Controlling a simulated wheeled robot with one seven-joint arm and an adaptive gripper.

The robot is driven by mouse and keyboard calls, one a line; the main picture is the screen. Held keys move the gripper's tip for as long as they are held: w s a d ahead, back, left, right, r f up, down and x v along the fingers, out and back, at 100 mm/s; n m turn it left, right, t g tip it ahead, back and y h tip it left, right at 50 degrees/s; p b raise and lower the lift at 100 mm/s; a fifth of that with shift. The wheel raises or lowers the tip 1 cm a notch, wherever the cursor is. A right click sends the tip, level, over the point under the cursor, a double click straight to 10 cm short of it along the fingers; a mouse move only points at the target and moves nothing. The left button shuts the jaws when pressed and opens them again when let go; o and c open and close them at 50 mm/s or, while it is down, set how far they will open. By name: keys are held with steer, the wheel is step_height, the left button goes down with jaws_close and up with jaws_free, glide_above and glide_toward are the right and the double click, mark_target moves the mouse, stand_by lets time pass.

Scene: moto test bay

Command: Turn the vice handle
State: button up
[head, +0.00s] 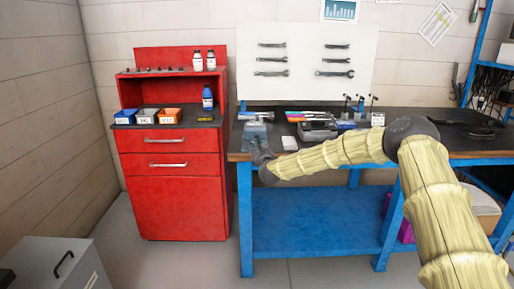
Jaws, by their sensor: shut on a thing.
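The vice (257,132) is a blue-grey block on the front left end of the workbench. My arm reaches in from the right, and my gripper (257,152) is at the front of the vice, just over the bench's front edge. The gripper is small and dark here. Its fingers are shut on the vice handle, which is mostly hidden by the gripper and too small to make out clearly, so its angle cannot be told.
The workbench (246,157) has a blue frame and lower shelf. A grey case (318,130), bright markers (308,116) and a white pad (289,142) lie right of the vice. A red cabinet (172,205) stands left. Floor between cabinet and grey box (60,262) is clear.

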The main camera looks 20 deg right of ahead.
stand_by(0.3)
steer(key=o, duration=1)
steer(key=s, duration=1.2)
steer(key=shift+a+f, duration=0.1)
steer(key=shift+a, duration=0.3)
